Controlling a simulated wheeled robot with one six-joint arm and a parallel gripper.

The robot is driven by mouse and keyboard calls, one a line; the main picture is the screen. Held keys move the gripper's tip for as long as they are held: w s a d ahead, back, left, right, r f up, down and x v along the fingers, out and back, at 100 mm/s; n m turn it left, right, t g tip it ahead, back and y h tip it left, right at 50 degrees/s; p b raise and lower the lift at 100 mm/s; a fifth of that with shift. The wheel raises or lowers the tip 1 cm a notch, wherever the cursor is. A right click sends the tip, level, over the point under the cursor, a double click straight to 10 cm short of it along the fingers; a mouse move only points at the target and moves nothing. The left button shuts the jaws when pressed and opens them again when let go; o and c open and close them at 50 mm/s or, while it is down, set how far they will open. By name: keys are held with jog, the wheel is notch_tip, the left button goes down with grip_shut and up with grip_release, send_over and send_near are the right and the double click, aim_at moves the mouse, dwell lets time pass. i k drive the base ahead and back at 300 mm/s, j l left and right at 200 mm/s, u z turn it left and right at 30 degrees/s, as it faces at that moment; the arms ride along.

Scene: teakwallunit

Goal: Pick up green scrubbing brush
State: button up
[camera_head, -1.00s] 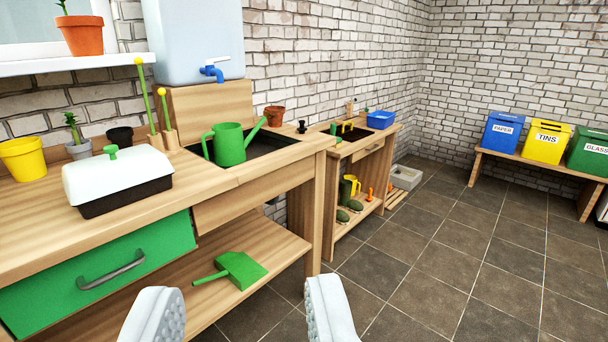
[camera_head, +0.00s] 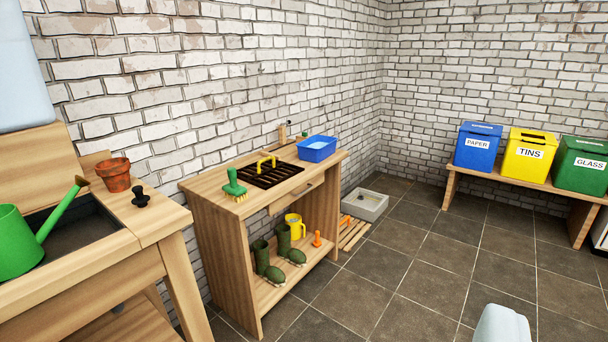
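The green scrubbing brush (camera_head: 234,186) stands on the left front part of the small wooden bench top (camera_head: 209,188). Its green knob handle points up and its pale bristles face down. My gripper (camera_head: 503,325) shows only as one white fingertip at the bottom edge, right of the middle. It is well to the right of the brush in the picture and not touching it. The other finger is out of view, so its opening cannot be judged.
A yellow-handled item (camera_head: 266,163) sits on a dark grate, with a blue basin (camera_head: 317,148) beyond. Green boots (camera_head: 266,263) and a yellow jug (camera_head: 295,226) stand on the shelf below. A potting bench with a green watering can (camera_head: 18,243) is at left. The tiled floor at right is clear.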

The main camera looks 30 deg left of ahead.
aim_at(233, 191)
jog(key=i+l+u, duration=0.1)
jog(key=i+u, duration=0.15)
jog(key=i, duration=0.25)
jog(key=i+l+u, duration=0.25)
jog(key=i, duration=0.2)
jog(key=i+l+u, duration=0.25)
jog(key=i, duration=0.25)
jog(key=i+l+u, duration=0.15)
jog(key=u, duration=0.3)
jog(key=i+l+u, duration=0.3)
jog(key=u, duration=0.2)
jog(key=i+l+u, duration=0.25)
jog(key=u, duration=0.2)
jog(key=i+l+u, duration=0.1)
jog(key=l+u, duration=0.4)
jog(key=i+l+u, duration=0.15)
jog(key=l+u, duration=0.25)
jog(key=l, duration=0.2)
jog(key=l+u, duration=0.35)
jog(key=l, duration=0.25)
jog(key=i, duration=0.05)
